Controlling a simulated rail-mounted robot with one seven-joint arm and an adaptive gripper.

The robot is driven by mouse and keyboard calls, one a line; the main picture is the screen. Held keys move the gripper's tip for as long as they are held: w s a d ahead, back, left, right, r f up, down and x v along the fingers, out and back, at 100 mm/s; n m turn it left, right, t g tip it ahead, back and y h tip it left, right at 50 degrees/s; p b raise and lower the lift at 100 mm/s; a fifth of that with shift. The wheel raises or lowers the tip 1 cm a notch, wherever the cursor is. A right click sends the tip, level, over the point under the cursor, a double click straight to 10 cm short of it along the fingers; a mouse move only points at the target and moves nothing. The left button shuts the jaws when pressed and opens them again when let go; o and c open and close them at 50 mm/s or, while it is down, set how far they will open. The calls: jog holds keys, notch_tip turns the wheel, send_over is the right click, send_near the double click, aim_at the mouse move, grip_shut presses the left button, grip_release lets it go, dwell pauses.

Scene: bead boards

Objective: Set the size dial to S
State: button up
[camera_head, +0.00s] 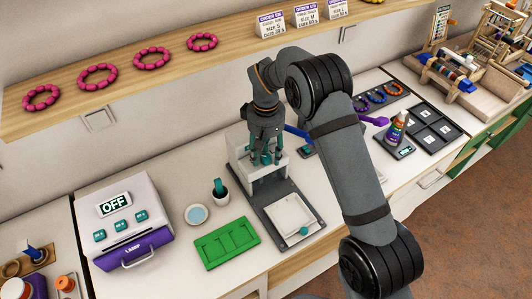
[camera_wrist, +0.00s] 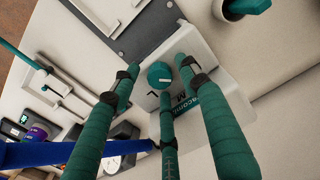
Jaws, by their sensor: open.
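The size dial (camera_wrist: 160,74) is a teal round knob with a white pointer line, on a white block. In the wrist view the letters M and L show beside it; I see no S there. The pointer runs roughly toward the M side. In the head view the white block (camera_head: 238,158) stands on a grey base, and my gripper hides the dial. My gripper (camera_head: 265,158) is open above the block. In the wrist view its teal fingers (camera_wrist: 160,86) spread around the dial; I cannot tell whether they touch it.
A lamp box (camera_head: 125,215) reading OFF stands left. A green tray (camera_head: 227,243), a white cup (camera_head: 219,192) and a blue-topped dish (camera_head: 196,215) lie nearby. A shelf (camera_head: 165,68) with pink bracelets and size cards runs behind. A bottle (camera_head: 397,127) stands right.

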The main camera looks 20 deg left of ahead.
aim_at(266, 157)
jog(key=shift+r, duration=0.1)
notch_tip(266, 157, up, 12)
dwell(0.5)
jog(key=shift+f, duration=0.25)
notch_tip(266, 157, down, 12)
jog(key=shift+r, duration=0.1)
dwell(0.6)
